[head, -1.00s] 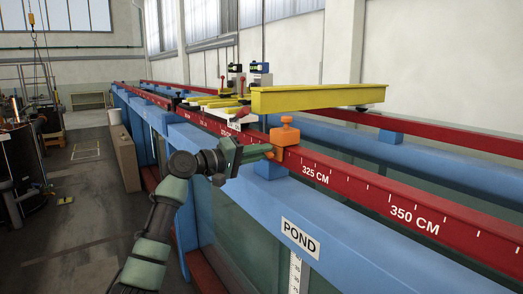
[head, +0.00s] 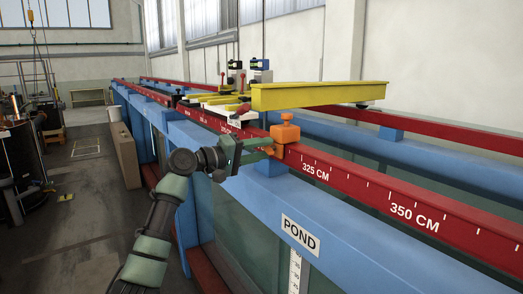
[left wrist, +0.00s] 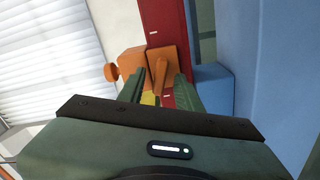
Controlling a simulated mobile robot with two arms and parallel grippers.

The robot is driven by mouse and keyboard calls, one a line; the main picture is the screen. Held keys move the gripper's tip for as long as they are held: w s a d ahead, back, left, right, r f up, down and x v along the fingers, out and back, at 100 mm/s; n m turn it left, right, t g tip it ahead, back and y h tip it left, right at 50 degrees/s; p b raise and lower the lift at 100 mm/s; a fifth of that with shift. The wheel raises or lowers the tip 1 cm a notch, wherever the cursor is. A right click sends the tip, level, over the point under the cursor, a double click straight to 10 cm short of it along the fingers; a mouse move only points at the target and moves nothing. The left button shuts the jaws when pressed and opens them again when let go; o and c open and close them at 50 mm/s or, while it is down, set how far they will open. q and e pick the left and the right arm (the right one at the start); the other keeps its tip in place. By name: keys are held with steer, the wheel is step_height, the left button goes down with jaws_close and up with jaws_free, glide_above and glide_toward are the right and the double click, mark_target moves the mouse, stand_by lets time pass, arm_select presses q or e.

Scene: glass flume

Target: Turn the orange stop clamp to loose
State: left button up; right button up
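The orange stop clamp (head: 285,132) sits on the near red rail, with a knob on top. In the left wrist view the clamp (left wrist: 132,62) shows its round knob to the left and an orange lever (left wrist: 160,72) facing me. My left gripper (head: 270,148) is just left of the clamp, its fingers pointing at the clamp's side. In the left wrist view the gripper (left wrist: 158,86) is open, with the lever between its two green fingers and gaps on both sides. My right gripper is out of view.
The red rail (head: 370,195) with centimetre marks runs along the blue flume frame (head: 355,222). A yellow beam (head: 320,95) juts out just above and behind the clamp. A carriage with white and yellow parts (head: 225,105) stands farther along the rails.

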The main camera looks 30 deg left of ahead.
arm_select(q)
steer(key=shift+s+a+f, duration=0.1)
steer(key=shift+s, duration=0.1)
steer(key=b+v, duration=0.4)
steer(key=v, duration=0.3)
steer(key=shift+s, duration=0.15)
